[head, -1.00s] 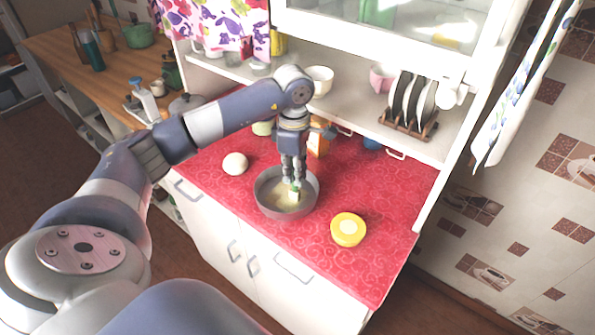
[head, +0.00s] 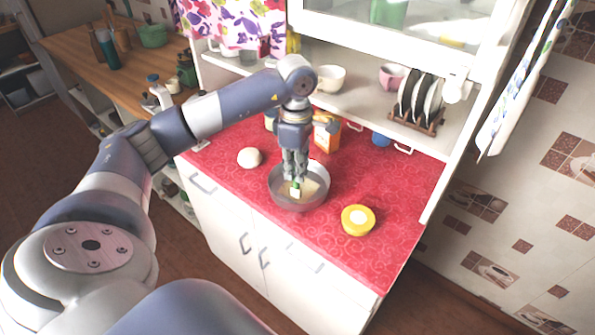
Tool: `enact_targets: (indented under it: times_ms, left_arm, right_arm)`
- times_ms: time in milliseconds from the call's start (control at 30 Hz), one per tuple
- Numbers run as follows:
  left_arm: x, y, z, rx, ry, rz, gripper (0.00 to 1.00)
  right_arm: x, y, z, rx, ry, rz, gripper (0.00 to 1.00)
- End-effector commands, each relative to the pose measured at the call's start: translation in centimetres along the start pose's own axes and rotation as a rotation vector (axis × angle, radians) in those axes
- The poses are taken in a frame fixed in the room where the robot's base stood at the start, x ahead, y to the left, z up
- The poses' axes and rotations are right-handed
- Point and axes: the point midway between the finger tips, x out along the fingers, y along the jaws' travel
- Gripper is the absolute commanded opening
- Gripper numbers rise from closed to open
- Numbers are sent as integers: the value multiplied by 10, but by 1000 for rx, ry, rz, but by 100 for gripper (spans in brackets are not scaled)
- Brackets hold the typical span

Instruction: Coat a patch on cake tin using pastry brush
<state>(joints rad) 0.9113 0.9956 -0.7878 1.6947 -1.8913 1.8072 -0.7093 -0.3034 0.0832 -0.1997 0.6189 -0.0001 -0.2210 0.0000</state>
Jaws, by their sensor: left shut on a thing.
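The cake tin (head: 299,204) is a round grey pan on the red oilcloth near the counter's front edge. A pale yellowish patch (head: 311,188) shows on its inside floor. My left gripper (head: 295,180) points down into the tin and is shut on the pastry brush (head: 295,191). Only a small part of the brush shows, green and whitish, below the fingers. Whether its tip touches the tin's floor cannot be told. My right gripper is not in view.
A yellow round container (head: 357,220) stands right of the tin, and a white ball-like thing (head: 249,158) lies left of it. An orange box (head: 326,133) stands behind. A shelf holds a plate rack (head: 414,121), a white bowl (head: 330,79) and a pink cup (head: 392,76). The red counter (head: 385,180) is clear at right.

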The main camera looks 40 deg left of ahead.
Motion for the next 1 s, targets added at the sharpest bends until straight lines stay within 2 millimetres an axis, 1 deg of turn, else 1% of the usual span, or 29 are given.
enact_targets:
  times_ms: [33, 100, 233, 433, 533, 1000]
  left_arm:
    - [-8, 0, -1, -2, 0, 2, 0]
    - [-15, 0, -3, -4, 0, 3, 0]
    - [-26, -1, -5, -6, 0, 2, 0]
    - [-41, -2, -7, -9, 0, 1, 0]
    - [-44, -3, -8, -10, 0, 1, 0]
    - [-43, -2, -8, -11, 0, 1, 0]
  right_arm:
    - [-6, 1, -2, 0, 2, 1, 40]
    - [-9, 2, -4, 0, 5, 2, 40]
    - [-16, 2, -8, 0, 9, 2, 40]
    - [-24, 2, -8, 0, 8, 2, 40]
    - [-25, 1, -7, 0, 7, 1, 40]
    - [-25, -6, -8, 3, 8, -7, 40]
